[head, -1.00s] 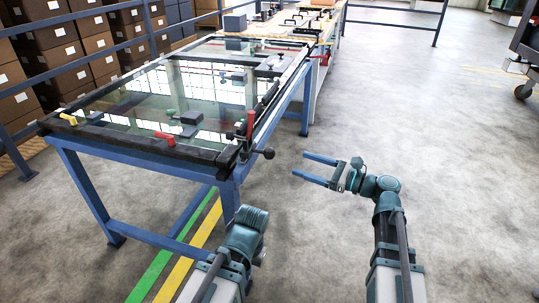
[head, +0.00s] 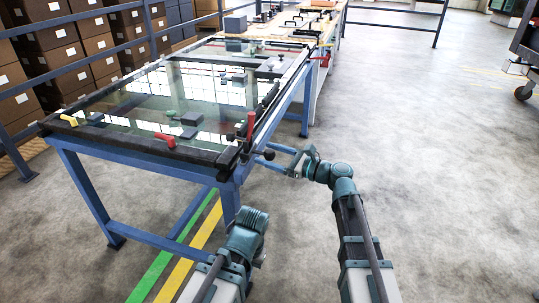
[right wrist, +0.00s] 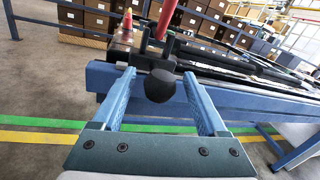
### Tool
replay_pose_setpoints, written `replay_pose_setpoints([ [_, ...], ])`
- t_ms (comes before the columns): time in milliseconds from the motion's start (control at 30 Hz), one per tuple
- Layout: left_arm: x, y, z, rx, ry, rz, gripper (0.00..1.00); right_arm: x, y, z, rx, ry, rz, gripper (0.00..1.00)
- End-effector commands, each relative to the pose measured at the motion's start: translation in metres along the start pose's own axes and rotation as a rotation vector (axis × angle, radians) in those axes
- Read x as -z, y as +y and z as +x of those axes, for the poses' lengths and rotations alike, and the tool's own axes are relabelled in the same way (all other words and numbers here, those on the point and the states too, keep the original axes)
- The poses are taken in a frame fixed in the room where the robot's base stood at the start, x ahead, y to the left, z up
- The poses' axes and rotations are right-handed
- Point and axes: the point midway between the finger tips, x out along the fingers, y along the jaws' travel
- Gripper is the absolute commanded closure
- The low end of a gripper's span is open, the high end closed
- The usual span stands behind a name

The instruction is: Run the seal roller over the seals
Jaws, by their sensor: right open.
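A black round knob (head: 267,154) sticks out at the near right corner of the framed glass panel (head: 140,95). In the right wrist view the knob (right wrist: 160,86) shows between the two blue fingers. I cannot tell for sure whether it belongs to the seal roller. My right gripper (head: 262,156) is open beside the panel's corner, its fingers pointing at the knob, and it holds nothing. In the right wrist view the right gripper (right wrist: 159,78) has a finger on each side of the knob, with gaps. Black seal strips are hard to tell from the dark frame. My left gripper's fingers do not show.
The panel lies on a blue table frame (head: 145,236). A red upright handle (head: 251,125) stands close to the knob. A red clamp handle (head: 165,139) and a yellow one (head: 69,120) sit along the near edge. The floor (head: 420,170) to the right is clear.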

Motion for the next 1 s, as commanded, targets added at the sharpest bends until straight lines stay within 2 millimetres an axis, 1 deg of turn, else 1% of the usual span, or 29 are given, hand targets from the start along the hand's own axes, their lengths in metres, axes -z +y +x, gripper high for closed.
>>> replay_pose_setpoints([
  [100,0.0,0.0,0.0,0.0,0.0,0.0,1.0,0.0,0.0,-0.0002,0.0,0.0,0.0,0.24],
  [133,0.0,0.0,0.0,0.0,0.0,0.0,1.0,0.0,0.0,-0.0002,0.0,0.0,0.0,0.28],
  [533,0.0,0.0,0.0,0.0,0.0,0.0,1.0,0.0,-0.0001,-0.0004,0.0,0.0,0.0,1.0],
  [1000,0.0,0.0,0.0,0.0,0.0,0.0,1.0,0.0001,-0.0002,-0.0006,0.0,0.0,0.0,1.0],
])
